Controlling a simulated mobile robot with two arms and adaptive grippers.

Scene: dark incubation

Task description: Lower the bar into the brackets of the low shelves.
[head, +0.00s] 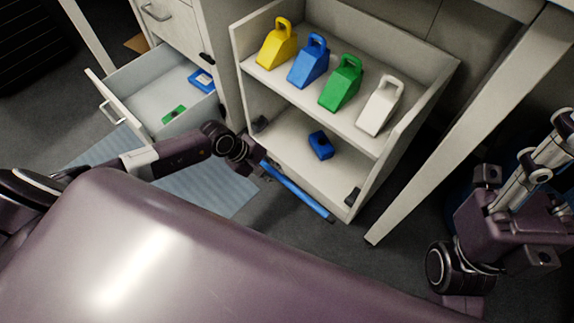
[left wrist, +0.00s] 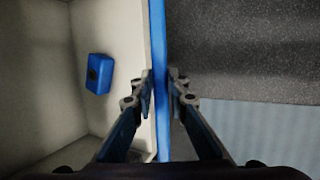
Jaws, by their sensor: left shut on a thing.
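The blue bar (head: 298,191) is in front of the low shelves (head: 302,150), slanting down to the right in the head view. My left gripper (head: 264,172) is shut on the bar near its left end. In the left wrist view the bar (left wrist: 158,40) runs between the fingers, alongside the pale shelf edge. A dark bracket (head: 352,196) sits at the right front of the shelves, and another bracket (head: 260,124) at the left. The bar appears apart from the right bracket. The left end of the bar is partly hidden by my gripper.
A small blue box (head: 320,145) lies on the lower shelf. Yellow (head: 277,45), blue (head: 308,62), green (head: 342,84) and white (head: 379,106) handled containers stand on the upper shelf. An open drawer (head: 150,95) is at left, and a slanting table leg (head: 455,125) at right.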

